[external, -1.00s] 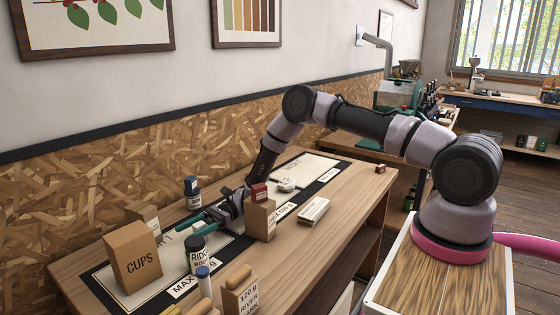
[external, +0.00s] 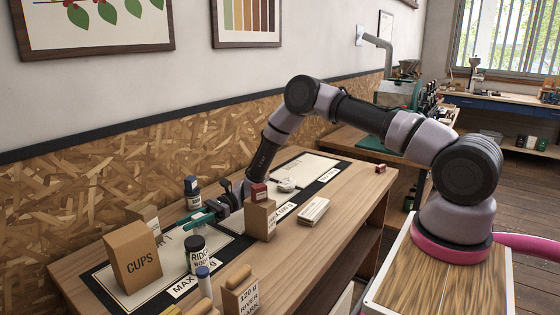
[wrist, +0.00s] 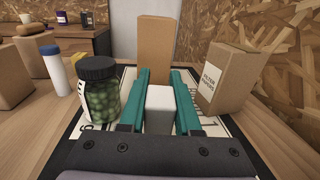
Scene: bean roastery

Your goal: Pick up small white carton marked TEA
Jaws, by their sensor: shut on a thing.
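My gripper (external: 196,217) has teal fingers and reaches over the far side of the table, beyond the dark-lidded jar. In the wrist view its fingers (wrist: 160,88) are shut on a small white carton (wrist: 160,108), one finger on each side. The carton's plain pale top and near face show, with no marking readable from here.
The brown CUPS box (external: 133,257) stands just beyond the fingertips. A jar of green beans (wrist: 100,92) is close on the left in the wrist view, and a filter papers box (wrist: 229,80) close on the right. A dark bottle (external: 192,192) stands near the wall.

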